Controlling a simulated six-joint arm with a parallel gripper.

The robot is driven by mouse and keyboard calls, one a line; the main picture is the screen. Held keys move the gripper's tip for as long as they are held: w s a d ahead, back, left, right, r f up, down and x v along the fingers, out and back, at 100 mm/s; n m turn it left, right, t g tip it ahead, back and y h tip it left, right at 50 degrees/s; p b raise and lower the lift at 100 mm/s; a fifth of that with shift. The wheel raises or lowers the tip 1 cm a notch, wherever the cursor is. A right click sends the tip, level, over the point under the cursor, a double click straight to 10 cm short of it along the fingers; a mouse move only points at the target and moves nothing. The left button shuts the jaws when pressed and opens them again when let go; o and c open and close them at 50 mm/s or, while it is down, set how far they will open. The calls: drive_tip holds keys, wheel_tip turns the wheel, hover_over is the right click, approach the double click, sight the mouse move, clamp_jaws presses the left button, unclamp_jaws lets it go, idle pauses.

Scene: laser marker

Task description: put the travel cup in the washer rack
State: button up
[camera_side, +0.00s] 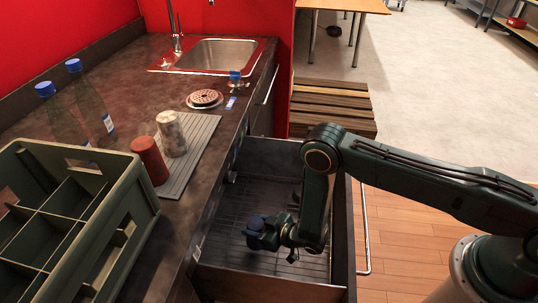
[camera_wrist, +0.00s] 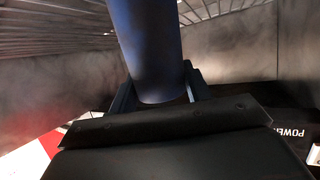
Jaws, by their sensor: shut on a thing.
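The travel cup is a dark blue cylinder (camera_wrist: 150,45) between my fingers in the wrist view. In the side view the blue cup (camera_side: 256,239) is small and partly hidden by my gripper (camera_side: 275,233). My gripper is shut on it, and in the wrist view the fingers (camera_wrist: 158,88) grip its near end. The washer rack (camera_side: 242,195) is a wire grid inside the pulled-out washer drawer. The cup and gripper are inside the drawer walls, over the rack's front part. I cannot tell whether the cup touches the wires.
The drawer's walls (camera_side: 270,291) stand close around my gripper. On the counter are a green divided crate (camera_side: 125,205), a red cup (camera_side: 149,160) and a speckled cup (camera_side: 171,134) on a grey mat (camera_side: 203,140), two bottles and a sink (camera_side: 212,56). The rack's back part looks empty.

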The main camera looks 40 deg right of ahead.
drive_tip(key=shift+f, duration=0.1)
drive_tip(key=o, duration=1.1)
drive_tip(key=shift+c, duration=0.2)
drive_tip(key=shift+s, duration=0.1)
drive_tip(key=shift+v, duration=0.9)
drive_tip(key=shift+s+d+r, duration=0.15)
drive_tip(key=shift+s+r, duration=0.1)
drive_tip(key=shift+s, duration=0.2)
wheel_tip(320, 180, up, 7)
